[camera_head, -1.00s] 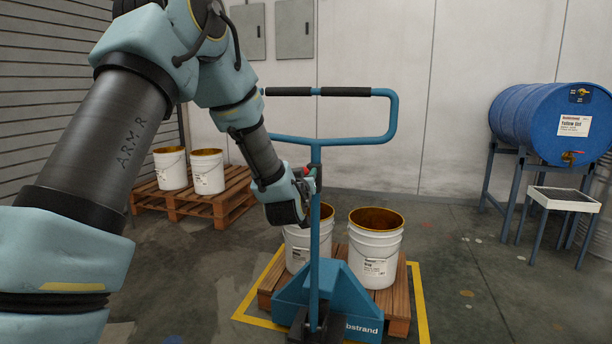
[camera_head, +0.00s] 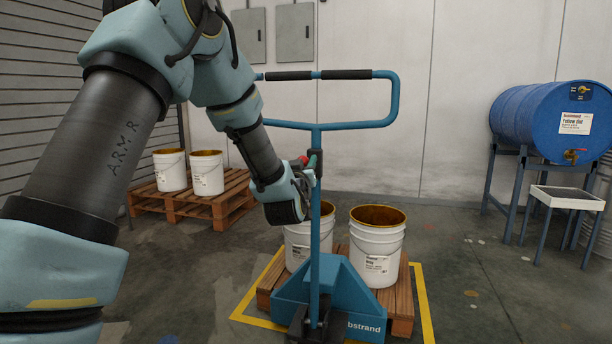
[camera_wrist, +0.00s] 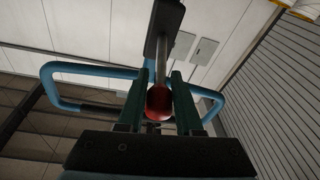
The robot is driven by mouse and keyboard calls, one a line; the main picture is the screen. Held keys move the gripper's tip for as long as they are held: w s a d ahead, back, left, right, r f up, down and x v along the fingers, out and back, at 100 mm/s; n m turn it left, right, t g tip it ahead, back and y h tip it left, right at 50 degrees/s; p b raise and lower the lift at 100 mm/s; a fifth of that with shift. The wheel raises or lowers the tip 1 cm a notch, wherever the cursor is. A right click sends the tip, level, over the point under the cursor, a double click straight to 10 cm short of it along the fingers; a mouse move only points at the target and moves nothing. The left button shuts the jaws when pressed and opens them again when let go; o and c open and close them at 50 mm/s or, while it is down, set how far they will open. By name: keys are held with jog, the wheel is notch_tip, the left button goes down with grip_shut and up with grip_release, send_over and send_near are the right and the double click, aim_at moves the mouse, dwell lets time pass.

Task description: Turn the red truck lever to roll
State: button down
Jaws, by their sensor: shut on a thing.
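The blue pallet truck (camera_head: 335,288) stands in the middle, with its upright post and loop handle (camera_head: 392,98) above it. The red knob of its lever (camera_head: 303,160) shows beside the post, below the loop. My gripper (camera_head: 312,172) is at the post and shut on the lever. In the wrist view the red knob (camera_wrist: 159,101) sits between the two dark green fingers of my gripper (camera_wrist: 160,108), with a metal rod running up from it to a dark block (camera_wrist: 163,18). The lever's marked positions cannot be read.
A wooden pallet (camera_head: 402,300) with two white buckets (camera_head: 377,255) lies on the truck inside yellow floor lines. Another pallet (camera_head: 225,208) with buckets stands back left. A blue drum (camera_head: 530,118) on a stand is at right.

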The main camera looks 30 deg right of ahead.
notch_tip(320, 180, down, 3)
jog(key=t+b, duration=0.1)
jog(key=b, duration=0.5)
jog(key=t+h+b, duration=0.1)
jog(key=b, duration=0.5)
jog(key=shift+s+a+r+n+t+h, duration=0.1)
jog(key=shift+a+r+n+t+h, duration=0.05)
jog(key=shift+n+t+h, duration=0.2)
jog(key=shift+r, duration=0.1)
jog(key=c, duration=0.6)
grip_release()
jog(key=v, duration=1.1)
jog(key=shift+b, duration=0.3)
